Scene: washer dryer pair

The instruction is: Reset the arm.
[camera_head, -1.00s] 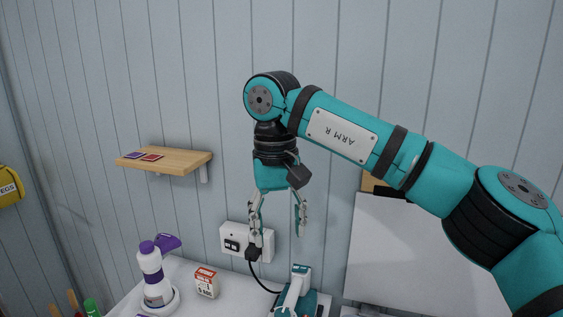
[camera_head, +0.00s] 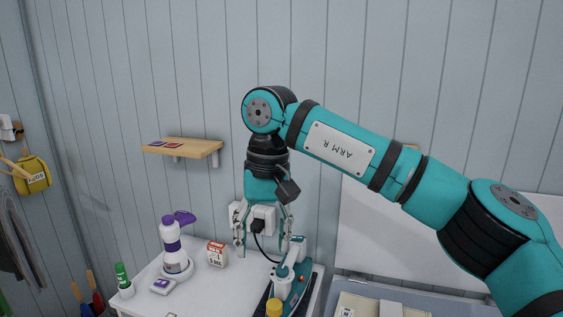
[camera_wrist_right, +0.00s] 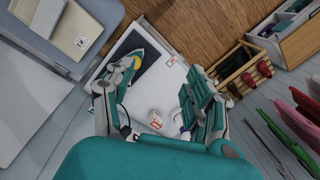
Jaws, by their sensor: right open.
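My right arm (camera_head: 340,150), teal and black with "ARM R" on a white plate, reaches in from the right in the head view and bends down at the wrist. Its right gripper (camera_head: 263,244) hangs pointing down above the white top, in front of the wall socket. The fingers are apart and nothing shows between them. In the right wrist view the right gripper (camera_wrist_right: 152,92) also shows open and empty, its two fingers spread over the white top. My left arm and gripper are in neither view.
A teal and white iron (camera_head: 290,278) stands on a dark mat below the gripper. A white and purple appliance (camera_head: 172,247) and a small box (camera_head: 217,254) stand on the white top (camera_head: 210,290). A wooden shelf (camera_head: 190,149) and a socket (camera_head: 262,219) are on the wall.

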